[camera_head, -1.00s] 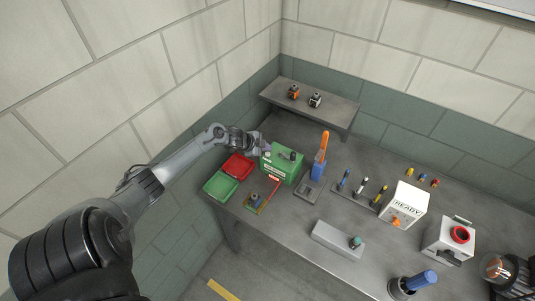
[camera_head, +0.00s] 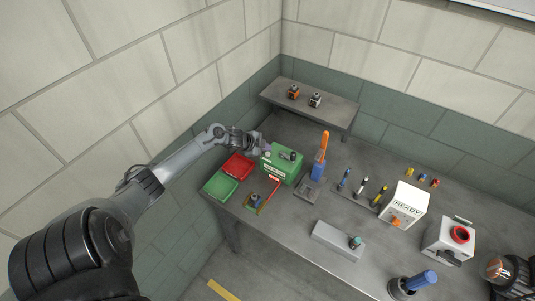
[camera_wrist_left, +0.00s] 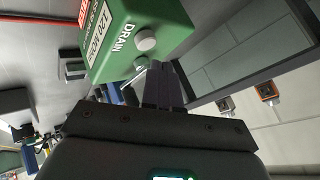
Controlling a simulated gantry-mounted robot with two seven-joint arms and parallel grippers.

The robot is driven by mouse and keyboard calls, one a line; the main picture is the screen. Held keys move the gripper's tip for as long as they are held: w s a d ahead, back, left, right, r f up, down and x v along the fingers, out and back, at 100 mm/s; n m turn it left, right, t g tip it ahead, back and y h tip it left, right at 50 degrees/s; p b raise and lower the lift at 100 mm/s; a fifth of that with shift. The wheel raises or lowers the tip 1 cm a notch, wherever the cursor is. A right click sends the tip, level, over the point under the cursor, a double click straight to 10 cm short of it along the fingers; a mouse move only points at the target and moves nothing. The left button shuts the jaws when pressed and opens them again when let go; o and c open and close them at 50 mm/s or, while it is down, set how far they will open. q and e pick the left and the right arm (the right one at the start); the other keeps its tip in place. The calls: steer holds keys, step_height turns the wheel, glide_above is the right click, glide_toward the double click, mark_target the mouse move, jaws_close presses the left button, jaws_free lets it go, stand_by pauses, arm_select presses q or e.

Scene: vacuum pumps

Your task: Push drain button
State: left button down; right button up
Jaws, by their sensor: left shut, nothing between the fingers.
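The green drain station box (camera_head: 283,165) stands on the table near the left wall. In the left wrist view the box (camera_wrist_left: 163,18) fills the top, with the word DRAIN and a round grey-white drain button (camera_wrist_left: 146,40) on its face. A second small round part (camera_wrist_left: 141,62) lies lower on the box, close to my fingertips. My left gripper (camera_head: 263,150) is at the box's left end. In the left wrist view its fingers (camera_wrist_left: 160,68) are shut and empty, just below the drain button; whether they touch the box I cannot tell. My right gripper is not in view.
A red tray (camera_head: 238,166) and a green tray (camera_head: 220,186) lie left of the box. A blue holder with an orange-handled tool (camera_head: 318,170) stands to its right. A raised shelf (camera_head: 325,108) with two small pumps is behind. A white READY box (camera_head: 404,204) stands farther right.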

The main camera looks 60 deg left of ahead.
arm_select(q)
steer(key=shift+f, duration=0.2)
stand_by(0.4)
steer(key=shift+f, duration=0.25)
steer(key=shift+f+b, duration=0.55)
stand_by(0.7)
steer(key=shift+r, duration=0.1)
steer(key=shift+r+p, duration=0.6)
steer(key=shift+p, duration=0.1)
steer(key=shift+r+p, duration=0.3)
